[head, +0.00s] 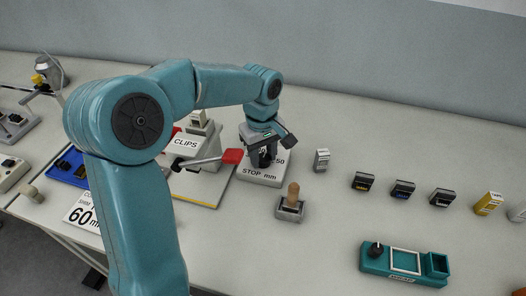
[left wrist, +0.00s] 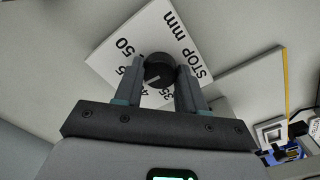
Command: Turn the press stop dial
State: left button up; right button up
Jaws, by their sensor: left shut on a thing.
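The press stop dial is a black round knob (left wrist: 158,66) with a pale pointer line, on a white plate (left wrist: 185,28) marked "STOP mm". In the left wrist view the numbers 50 and 35 show around the knob, and others are partly covered. The pointer line slants toward the lower-left side, near the partly covered numbers. My left gripper (left wrist: 160,84) has a finger on each side of the knob and is shut on it. In the head view the left gripper (head: 263,155) points down over the plate (head: 262,181) and hides most of the knob. My right gripper is not in view.
A press with a red-tipped lever (head: 232,156) and a "CLIPS" label stands just left of the dial plate. A wooden-handled stamp (head: 292,199) is in front. Several small blocks (head: 402,189) line the right side. A teal tray (head: 375,262) lies front right.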

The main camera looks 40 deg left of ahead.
aim_at(261, 158)
pick_arm(q)
jog(key=shift+m+p, duration=0.3)
jog(key=shift+m, duration=1.2)
jog(key=o, duration=1.1)
jog(key=shift+c, duration=0.2)
jog(key=shift+r, duration=0.1)
notch_tip(261, 158, up, 16)
jog(key=p, duration=0.2)
jog(key=shift+s+p, duration=0.2)
jog(key=shift+p, duration=0.15)
jog(key=shift+a, duration=0.1)
